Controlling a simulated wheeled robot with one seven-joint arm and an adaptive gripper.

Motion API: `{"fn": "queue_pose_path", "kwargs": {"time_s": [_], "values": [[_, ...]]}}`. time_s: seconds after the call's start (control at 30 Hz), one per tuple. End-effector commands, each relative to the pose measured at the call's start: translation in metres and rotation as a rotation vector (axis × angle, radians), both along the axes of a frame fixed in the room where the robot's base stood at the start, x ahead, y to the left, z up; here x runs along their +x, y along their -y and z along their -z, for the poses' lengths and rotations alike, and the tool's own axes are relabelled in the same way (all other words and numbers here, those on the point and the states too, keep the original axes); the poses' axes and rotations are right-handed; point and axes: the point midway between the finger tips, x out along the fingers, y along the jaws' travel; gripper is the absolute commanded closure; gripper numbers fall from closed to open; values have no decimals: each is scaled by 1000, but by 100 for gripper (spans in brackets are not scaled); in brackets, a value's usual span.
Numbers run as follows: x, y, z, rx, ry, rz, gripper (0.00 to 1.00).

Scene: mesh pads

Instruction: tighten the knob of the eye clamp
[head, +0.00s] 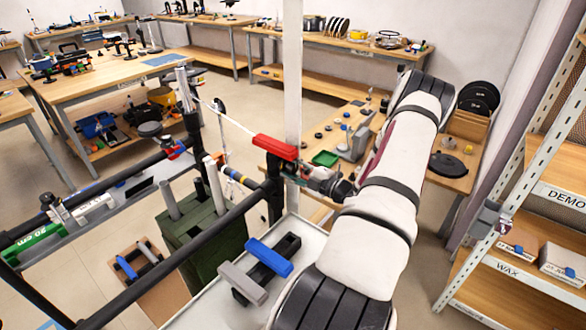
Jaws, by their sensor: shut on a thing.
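My gripper (305,175) is at the corner post of a black tube frame, just below and right of a red block (275,147). It comes in from the right and is shut on a small part beside the post, which looks like the knob of the eye clamp. The fingers and wrist mostly hide that part. The clamp's eye cannot be made out. A thin white line (232,119) runs from the upper left to the red block. I cannot tell whether the red block belongs to the clamp.
The black rail (180,265) runs to the lower left. Below the frame are a green box (200,235) and a pale tray (225,318) with a blue-handled tool (270,257). A pale upright post (292,70) stands behind the clamp. A labelled shelf (500,245) is at right.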

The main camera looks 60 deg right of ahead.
Motion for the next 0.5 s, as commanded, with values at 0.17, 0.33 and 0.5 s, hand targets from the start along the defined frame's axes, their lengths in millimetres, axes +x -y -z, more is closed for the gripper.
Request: {"fn": "queue_pose_path", "kwargs": {"time_s": [0.17, 0.33, 0.5], "values": [[0, 0, 1, 3, -3, 1, 95], [0, 0, 1, 2, -3, 1, 95], [0, 0, 1, 1, -1, 1, 46]]}}
